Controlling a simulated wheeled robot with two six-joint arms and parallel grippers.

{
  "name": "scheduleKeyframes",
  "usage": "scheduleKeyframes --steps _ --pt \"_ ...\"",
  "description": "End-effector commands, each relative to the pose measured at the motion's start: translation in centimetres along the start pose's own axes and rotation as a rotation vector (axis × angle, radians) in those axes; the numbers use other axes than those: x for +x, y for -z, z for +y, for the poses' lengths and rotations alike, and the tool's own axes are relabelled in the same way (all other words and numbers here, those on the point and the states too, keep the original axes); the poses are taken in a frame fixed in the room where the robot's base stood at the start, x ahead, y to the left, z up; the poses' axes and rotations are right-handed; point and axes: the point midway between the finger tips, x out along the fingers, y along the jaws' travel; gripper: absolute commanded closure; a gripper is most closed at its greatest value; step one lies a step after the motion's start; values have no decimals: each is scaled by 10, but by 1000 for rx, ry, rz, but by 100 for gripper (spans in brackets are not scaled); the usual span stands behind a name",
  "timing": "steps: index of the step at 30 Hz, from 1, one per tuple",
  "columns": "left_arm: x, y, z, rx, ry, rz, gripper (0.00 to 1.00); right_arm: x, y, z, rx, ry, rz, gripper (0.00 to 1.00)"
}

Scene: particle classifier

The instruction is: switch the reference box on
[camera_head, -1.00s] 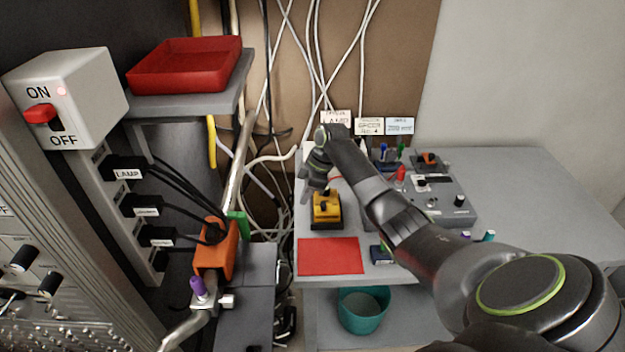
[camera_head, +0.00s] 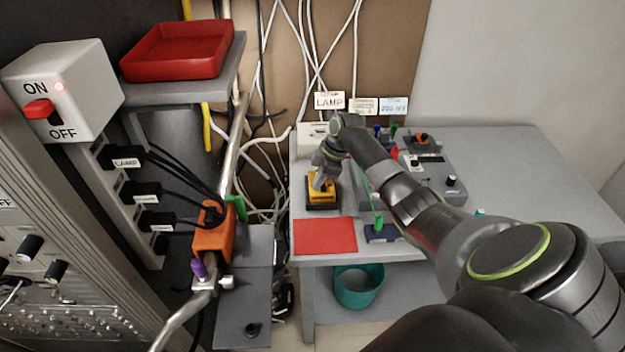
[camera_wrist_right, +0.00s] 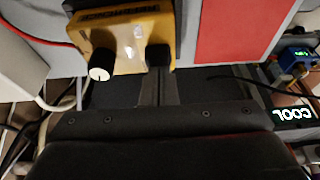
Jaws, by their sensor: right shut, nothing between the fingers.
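The reference box is a small yellow box (camera_head: 318,199) on a black base, on the grey table behind the red mat. In the right wrist view the yellow box (camera_wrist_right: 125,35) shows an upside-down label, too blurred to read surely, and a black knob with a white face (camera_wrist_right: 99,73). My right gripper (camera_head: 321,184) is shut and empty, pointing down at the box. In the wrist view its fingertips (camera_wrist_right: 157,62) are at the box's near edge, right of the knob. I cannot tell whether they touch. They hide part of the box. My left gripper is not in view.
A red mat (camera_head: 325,237) lies in front of the box, with a small dark-blue device (camera_head: 382,234) beside it. A grey control unit (camera_head: 435,180) stands to the right. A white ON/OFF box (camera_head: 75,85) with a lit red lamp is at left. The table's right side is clear.

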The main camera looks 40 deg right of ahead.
Motion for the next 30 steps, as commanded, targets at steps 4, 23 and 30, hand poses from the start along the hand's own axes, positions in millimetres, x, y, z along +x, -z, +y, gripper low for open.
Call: scheduleKeyframes --steps 4,23,30 --pt "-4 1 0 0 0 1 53 -4 -11 0 0 -1 -2 100" --pt "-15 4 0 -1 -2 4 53 -10 15 -7 9 -11 -1 100" --pt "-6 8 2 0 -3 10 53 -61 15 -8 9 -10 -2 100"
